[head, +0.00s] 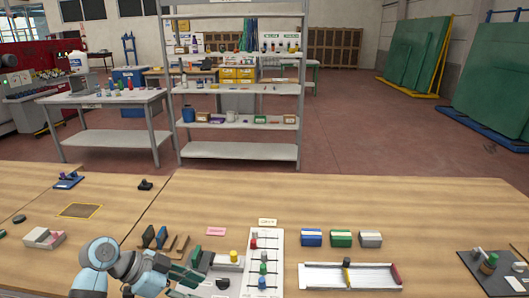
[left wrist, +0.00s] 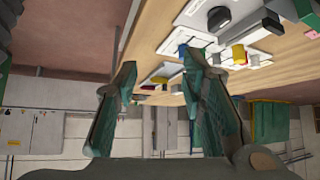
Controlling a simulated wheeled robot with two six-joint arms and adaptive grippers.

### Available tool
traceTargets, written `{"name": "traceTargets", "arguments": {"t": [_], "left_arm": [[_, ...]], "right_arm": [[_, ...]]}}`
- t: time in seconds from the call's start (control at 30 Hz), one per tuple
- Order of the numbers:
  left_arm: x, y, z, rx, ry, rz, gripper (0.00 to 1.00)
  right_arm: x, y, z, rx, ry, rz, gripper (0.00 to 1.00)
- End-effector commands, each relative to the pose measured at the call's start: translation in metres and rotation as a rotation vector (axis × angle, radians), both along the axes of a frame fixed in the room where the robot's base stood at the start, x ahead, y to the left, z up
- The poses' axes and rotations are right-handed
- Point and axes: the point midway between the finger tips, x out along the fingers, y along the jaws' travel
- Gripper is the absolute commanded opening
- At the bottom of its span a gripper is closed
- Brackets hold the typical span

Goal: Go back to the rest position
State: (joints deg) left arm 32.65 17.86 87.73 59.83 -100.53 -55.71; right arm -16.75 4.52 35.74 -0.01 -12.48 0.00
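My left gripper (head: 196,266) reaches in from the bottom left of the head view, over or close to the table beside a white board (head: 277,238) with coloured knobs. In the left wrist view its two teal fingers (left wrist: 158,63) stand wide apart with nothing between them. A yellow knob (head: 233,256) stands just right of the fingers in the head view; a yellow piece (left wrist: 239,54) also shows past the fingers in the wrist view. My right gripper is not in view.
Dark upright pieces (head: 155,237) stand behind my left arm. Blue (head: 312,237), green (head: 341,238) and grey (head: 370,239) boxes stand right of the board, behind a white tray (head: 330,278). A dark mat (head: 477,263) lies far right. The table's back middle is clear.

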Motion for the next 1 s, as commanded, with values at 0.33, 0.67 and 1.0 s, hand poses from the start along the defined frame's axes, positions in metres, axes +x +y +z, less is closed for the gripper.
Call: {"name": "traceTargets", "arguments": {"t": [0.33,0.67,1.0], "left_arm": [[-0.038,0.008,-0.057,0.090,0.109,0.165,0.37],[-0.119,0.021,-0.130,0.236,0.251,0.488,0.37],[-0.227,0.054,-0.150,0.352,0.319,0.941,0.37]], "right_arm": [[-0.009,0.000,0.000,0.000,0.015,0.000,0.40],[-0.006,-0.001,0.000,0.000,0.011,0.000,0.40],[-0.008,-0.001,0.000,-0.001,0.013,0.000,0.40]]}}
